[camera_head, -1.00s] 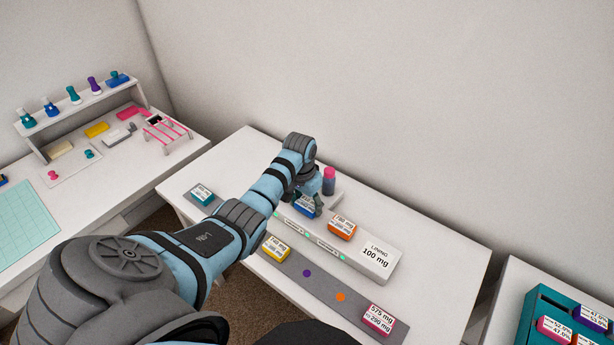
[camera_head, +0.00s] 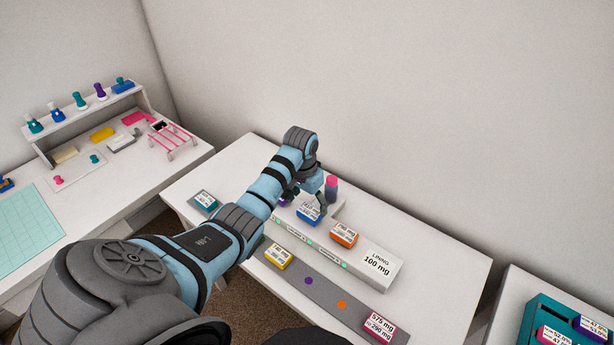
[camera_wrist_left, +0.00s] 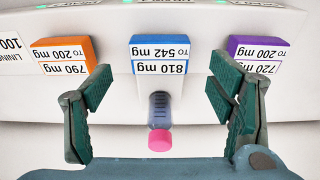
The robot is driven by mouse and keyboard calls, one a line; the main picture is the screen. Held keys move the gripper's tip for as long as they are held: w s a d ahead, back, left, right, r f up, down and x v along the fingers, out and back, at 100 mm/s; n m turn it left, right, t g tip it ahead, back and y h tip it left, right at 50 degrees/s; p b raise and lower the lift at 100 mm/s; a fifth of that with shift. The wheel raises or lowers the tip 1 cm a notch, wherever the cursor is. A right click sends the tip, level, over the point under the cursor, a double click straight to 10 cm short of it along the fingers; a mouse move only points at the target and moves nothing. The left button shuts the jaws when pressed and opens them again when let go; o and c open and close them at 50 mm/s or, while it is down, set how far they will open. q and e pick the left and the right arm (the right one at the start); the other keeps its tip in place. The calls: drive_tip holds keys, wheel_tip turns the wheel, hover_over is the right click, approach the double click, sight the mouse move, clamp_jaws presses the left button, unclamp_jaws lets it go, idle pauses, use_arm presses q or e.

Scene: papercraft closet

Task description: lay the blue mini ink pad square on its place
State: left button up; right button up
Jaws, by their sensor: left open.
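The blue mini ink pad (camera_head: 308,215) lies label up on the raised white platform (camera_head: 378,262), between a purple pad (camera_head: 285,200) and an orange pad (camera_head: 344,235). In the left wrist view the blue pad (camera_wrist_left: 158,55) lies about straight, in line with the orange pad (camera_wrist_left: 62,57) and the purple pad (camera_wrist_left: 255,55). My left gripper (camera_head: 318,205) is just behind the blue pad. Its fingers (camera_wrist_left: 160,80) are wide open and empty, apart from the pad on both sides. Any mark beneath the pad is hidden. My right gripper is not in view.
A pink-capped bottle (camera_head: 331,188) stands close behind the blue pad. In front of the platform, a grey strip (camera_head: 325,304) carries a yellow pad (camera_head: 278,257), a pink pad (camera_head: 379,325), and purple and orange dots. The white tabletop at right is clear.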

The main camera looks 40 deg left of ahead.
sight(306, 215)
use_arm(q)
wheel_tip(306, 215, up, 8)
drive_tip(key=s, duration=0.1)
drive_tip(key=shift+p, duration=0.45)
drive_tip(key=shift+f, duration=0.1)
